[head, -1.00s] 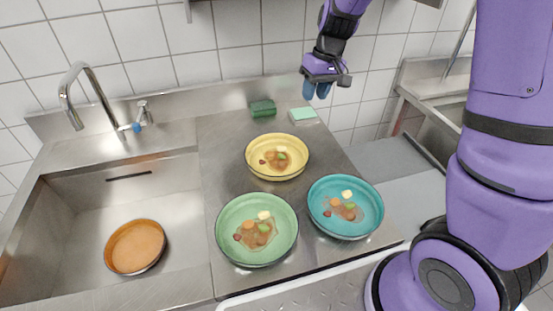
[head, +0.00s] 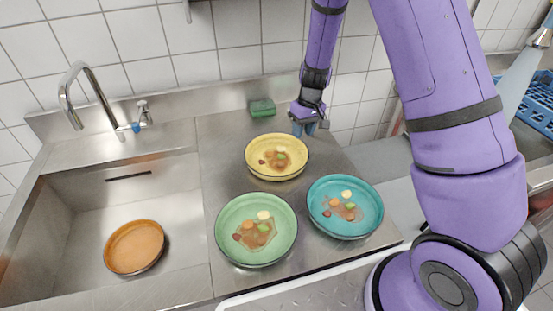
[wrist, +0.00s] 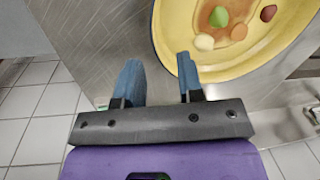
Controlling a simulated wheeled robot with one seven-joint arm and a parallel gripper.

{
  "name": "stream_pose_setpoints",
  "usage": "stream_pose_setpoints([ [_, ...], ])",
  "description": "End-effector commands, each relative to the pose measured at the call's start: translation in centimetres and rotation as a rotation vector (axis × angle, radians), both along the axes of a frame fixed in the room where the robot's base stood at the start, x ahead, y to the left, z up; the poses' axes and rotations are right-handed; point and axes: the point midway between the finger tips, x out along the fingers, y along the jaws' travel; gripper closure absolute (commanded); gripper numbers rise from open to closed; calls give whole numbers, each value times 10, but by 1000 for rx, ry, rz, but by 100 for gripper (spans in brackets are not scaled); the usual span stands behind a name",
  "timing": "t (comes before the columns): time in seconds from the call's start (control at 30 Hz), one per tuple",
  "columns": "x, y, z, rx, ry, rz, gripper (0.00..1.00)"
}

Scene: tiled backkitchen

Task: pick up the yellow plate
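The yellow plate (head: 277,174) stands on the steel counter near the back wall, with brown sauce and several food pieces in it. In the wrist view its yellow rim (wrist: 182,42) shows at the top right, just beyond the right finger. My gripper (head: 304,128) is above the counter at the plate's back right edge, pointing down. In the wrist view my gripper (wrist: 160,78) has its two blue fingers apart with nothing between them. The fingers look close to the rim; I cannot tell whether they touch it.
A green plate (head: 232,250) and a teal plate (head: 330,233) with food stand in front. An orange plate (head: 134,247) lies in the sink (head: 70,215) at left. A green sponge (head: 262,108) lies by the wall. A blue rack (head: 537,105) is far right.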

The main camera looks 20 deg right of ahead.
Motion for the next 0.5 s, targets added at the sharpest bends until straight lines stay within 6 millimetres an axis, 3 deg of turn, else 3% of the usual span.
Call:
stream_pose_setpoints([
  [0.3,-6,2,-40,1,2,-1,65],
  [0.5,-6,4,-51,0,-1,-1,65],
])
